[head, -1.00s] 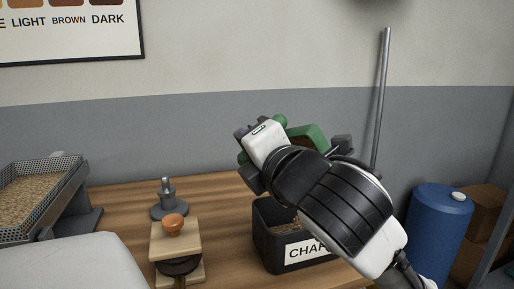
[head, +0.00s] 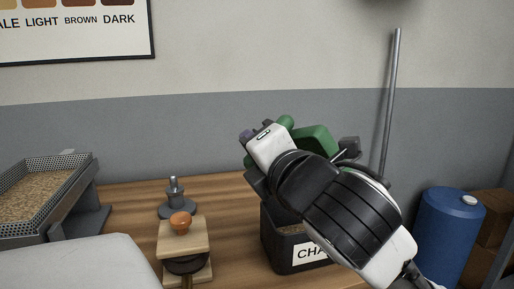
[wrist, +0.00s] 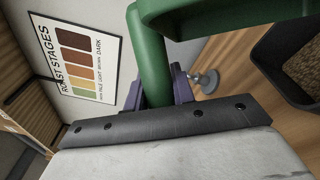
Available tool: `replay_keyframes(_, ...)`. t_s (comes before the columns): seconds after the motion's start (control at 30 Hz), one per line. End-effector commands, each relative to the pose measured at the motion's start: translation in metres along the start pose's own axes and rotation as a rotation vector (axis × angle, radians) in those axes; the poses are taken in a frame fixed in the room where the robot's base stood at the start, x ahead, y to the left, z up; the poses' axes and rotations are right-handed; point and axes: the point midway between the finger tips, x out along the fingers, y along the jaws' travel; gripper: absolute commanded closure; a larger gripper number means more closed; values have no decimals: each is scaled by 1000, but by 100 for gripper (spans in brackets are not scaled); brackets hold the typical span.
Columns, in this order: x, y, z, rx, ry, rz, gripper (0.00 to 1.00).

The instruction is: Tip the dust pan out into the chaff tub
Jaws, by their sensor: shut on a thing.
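The green dust pan (head: 317,140) is held in the air above the chaff tub, partly hidden behind my wrist in the head view. My gripper (wrist: 160,92) is shut on its green handle (wrist: 151,58), and part of the pan (wrist: 225,12) crosses the top of the wrist view. The pan's inside is not visible now, so I cannot tell what is in it. The black chaff tub (head: 279,253), with a white label, stands on the bench under my arm. Brown chaff shows inside the tub (wrist: 268,80) in the wrist view.
A wooden block with an orange knob (head: 180,222) and a grey metal stand (head: 175,205) are left of the tub. A perforated tray (head: 45,190) of tan grains is farther left. A blue drum (head: 448,230) and a leaning pole (head: 390,110) are at right.

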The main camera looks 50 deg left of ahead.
Motion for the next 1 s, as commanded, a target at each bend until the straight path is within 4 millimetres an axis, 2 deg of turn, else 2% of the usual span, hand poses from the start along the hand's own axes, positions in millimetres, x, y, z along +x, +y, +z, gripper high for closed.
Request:
replay_keyframes(0.6, 0, 1, 1, 0, -1, 1, 100)
replay_keyframes(1.0, -1, 26, 16, -1, -1, 1, 100)
